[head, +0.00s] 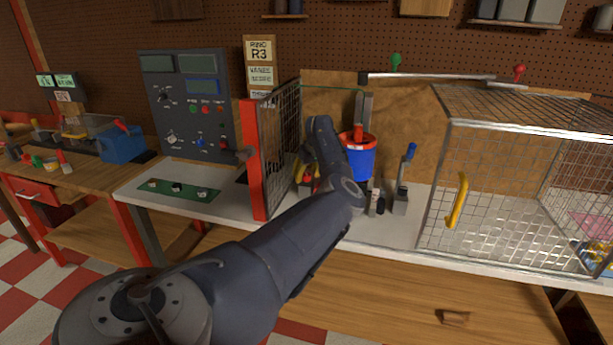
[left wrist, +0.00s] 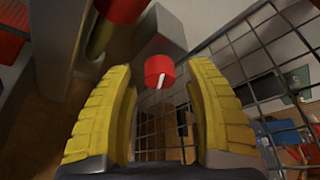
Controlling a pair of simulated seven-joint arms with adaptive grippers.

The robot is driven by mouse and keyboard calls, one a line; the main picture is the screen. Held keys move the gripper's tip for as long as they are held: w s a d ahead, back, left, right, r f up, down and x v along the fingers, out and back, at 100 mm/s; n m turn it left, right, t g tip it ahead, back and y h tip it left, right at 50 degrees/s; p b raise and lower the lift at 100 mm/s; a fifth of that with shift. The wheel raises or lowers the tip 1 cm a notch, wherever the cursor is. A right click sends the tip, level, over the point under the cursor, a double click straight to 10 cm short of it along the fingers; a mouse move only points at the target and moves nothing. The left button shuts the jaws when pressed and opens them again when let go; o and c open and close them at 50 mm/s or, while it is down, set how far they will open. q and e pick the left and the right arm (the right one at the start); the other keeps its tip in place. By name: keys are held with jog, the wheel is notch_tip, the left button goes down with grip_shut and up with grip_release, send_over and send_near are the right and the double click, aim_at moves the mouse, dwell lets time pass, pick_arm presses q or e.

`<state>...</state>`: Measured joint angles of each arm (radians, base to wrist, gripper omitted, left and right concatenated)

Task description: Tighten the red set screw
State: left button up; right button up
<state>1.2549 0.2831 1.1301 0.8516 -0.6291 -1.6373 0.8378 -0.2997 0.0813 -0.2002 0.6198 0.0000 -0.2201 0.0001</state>
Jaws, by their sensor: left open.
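The red set screw (left wrist: 159,71) shows in the left wrist view as a short red cylinder with a white line on its face. It sits between and just beyond the tips of the yellow fingers of my left gripper (left wrist: 160,88), which are open and apart from each other. A gap shows on each side of the screw. In the head view my left gripper (head: 306,172) is mostly hidden behind my arm, beside the mesh panel, and I cannot make out the screw there. My right gripper is not in view.
A red-framed mesh panel (head: 265,158) stands just left of my gripper. A blue container with a red rim (head: 361,162) and a blue-handled lever (head: 404,178) stand to its right. A wire cage (head: 520,185) with a yellow handle fills the right. A control panel (head: 188,105) stands left.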

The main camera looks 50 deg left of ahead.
pick_arm(q)
jog(key=shift+a+f, duration=0.1)
jog(key=shift+f, duration=0.2)
jog(key=shift+c, duration=0.3)
grip_shut()
